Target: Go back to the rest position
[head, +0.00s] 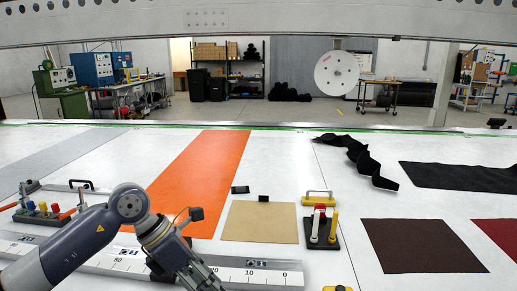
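My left arm comes in from the lower left, and its gripper (200,284) hangs low over the ruler bar near the bottom edge of the head view. The fingertips run down to the picture's edge, so I cannot make out whether they are open or shut. I see nothing clearly held in it. My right arm and gripper are out of view.
The white table holds a ruler bar (258,273), an orange strip (205,180), a tan sheet (260,222), a tool holder (322,230), a dark brown sheet (418,246) and crumpled black cloth (360,158). A grey gantry beam (290,20) spans the top.

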